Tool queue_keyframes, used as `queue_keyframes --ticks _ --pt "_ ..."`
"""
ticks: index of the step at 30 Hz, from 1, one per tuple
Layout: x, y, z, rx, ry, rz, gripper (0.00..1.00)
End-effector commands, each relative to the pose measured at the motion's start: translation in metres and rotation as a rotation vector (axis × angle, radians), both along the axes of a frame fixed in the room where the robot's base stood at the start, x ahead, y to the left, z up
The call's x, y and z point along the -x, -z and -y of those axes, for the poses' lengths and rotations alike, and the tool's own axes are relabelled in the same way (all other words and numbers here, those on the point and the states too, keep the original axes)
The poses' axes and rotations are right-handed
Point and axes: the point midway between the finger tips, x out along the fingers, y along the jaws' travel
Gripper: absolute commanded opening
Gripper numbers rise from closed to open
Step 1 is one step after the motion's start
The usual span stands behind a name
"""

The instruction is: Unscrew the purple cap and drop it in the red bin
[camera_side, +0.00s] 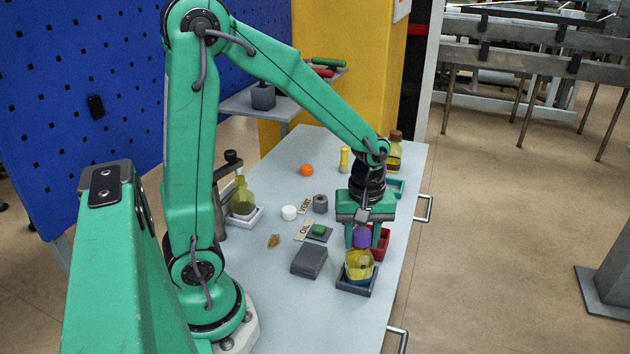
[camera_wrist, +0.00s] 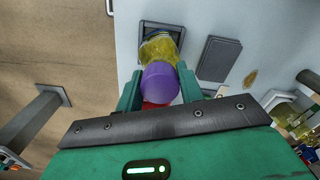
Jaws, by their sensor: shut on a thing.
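The purple cap (camera_side: 362,237) sits at the top of a bottle with yellow contents (camera_side: 359,264). The bottle stands in a dark square tray (camera_side: 357,284) near the table's right edge. My gripper (camera_side: 362,235) points down over the bottle, its jaws shut on the cap. In the wrist view, the purple cap (camera_wrist: 160,83) lies between the two green fingers, with the bottle (camera_wrist: 158,48) beyond it. I cannot tell whether the cap is still threaded on. The red bin (camera_side: 380,243) is just behind and right of my gripper, partly hidden by it; a bit of red shows under the cap in the wrist view.
A dark grey block (camera_side: 309,261) lies left of the bottle. A white cap (camera_side: 289,212), an orange cap (camera_side: 306,169) and a grey nut-like piece (camera_side: 320,203) lie farther back. Another bottle (camera_side: 243,198) stands in a white tray at left. A brown-capped bottle (camera_side: 394,152) stands at the back right.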

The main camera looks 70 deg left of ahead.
Motion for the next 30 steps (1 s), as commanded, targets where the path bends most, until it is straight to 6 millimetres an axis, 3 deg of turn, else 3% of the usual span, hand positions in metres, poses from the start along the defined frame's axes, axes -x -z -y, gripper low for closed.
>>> queue_keyframes --ticks 18,19,20,30 --pt "0.0002 0.0000 -0.0001 0.000 -0.150 -0.001 0.22" --pt "0.0002 0.0000 -0.0001 0.000 -0.150 -0.001 0.41" --pt "0.0002 0.0000 -0.0001 0.000 -0.149 -0.001 0.47" --pt "0.0001 0.0000 0.0000 0.000 -0.139 0.000 0.49"
